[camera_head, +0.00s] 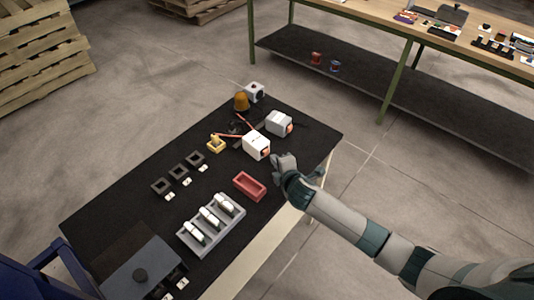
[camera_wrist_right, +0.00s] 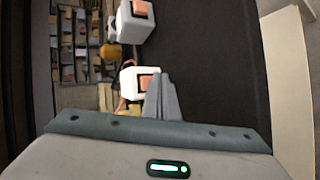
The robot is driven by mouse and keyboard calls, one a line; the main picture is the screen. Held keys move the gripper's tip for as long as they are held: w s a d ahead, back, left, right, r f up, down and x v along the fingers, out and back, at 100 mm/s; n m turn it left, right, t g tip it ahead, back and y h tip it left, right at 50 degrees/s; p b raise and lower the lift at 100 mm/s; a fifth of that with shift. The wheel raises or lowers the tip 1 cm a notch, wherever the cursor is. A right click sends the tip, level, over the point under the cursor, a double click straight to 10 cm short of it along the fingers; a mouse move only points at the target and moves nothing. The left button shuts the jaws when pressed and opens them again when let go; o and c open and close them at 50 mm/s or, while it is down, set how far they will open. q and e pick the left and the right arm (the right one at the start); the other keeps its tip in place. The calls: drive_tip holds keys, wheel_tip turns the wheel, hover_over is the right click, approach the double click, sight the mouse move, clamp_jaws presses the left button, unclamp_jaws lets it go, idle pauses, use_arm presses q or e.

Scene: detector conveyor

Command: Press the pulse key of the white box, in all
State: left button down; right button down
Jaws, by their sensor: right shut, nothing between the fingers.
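The white box (camera_head: 256,146) sits on the black table top near its far right side, with an orange-red key (camera_head: 265,152) on its right end. In the wrist view the white box (camera_wrist_right: 128,88) and its orange key (camera_wrist_right: 145,82) are just beyond and left of my fingertips. My right gripper (camera_head: 280,162) is shut and empty, close to the key side of the box. In the wrist view its fingers (camera_wrist_right: 158,84) overlap the edge of the box, so I cannot tell whether they touch the key. My left gripper is not in view.
A second, greyer box (camera_head: 278,122) with an orange key stands behind. A red tray (camera_head: 249,186), a grey rack (camera_head: 212,225) and a yellow part (camera_head: 215,143) are nearby. An orange dome (camera_head: 241,101) is at the back. A workbench (camera_head: 400,30) stands beyond.

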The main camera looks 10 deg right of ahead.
drive_tip(key=shift+w+a, duration=0.65)
drive_tip(key=shift+w, duration=0.3)
idle(1.6)
drive_tip(key=shift+s+d, duration=0.1)
drive_tip(key=shift+s, duration=0.05)
idle(0.5)
drive_tip(key=shift+s+d+p, duration=0.55)
drive_tip(key=shift+s+p, duration=0.15)
drive_tip(key=shift+s, duration=0.1)
drive_tip(key=shift+s, duration=0.15)
drive_tip(key=shift+s+d+p, duration=0.65)
drive_tip(key=shift+s+d, duration=0.05)
drive_tip(key=shift+s, duration=0.35)
drive_tip(key=shift+s+d+p, duration=0.35)
drive_tip(key=shift+s+d, duration=0.3)
drive_tip(key=shift+s, duration=0.3)
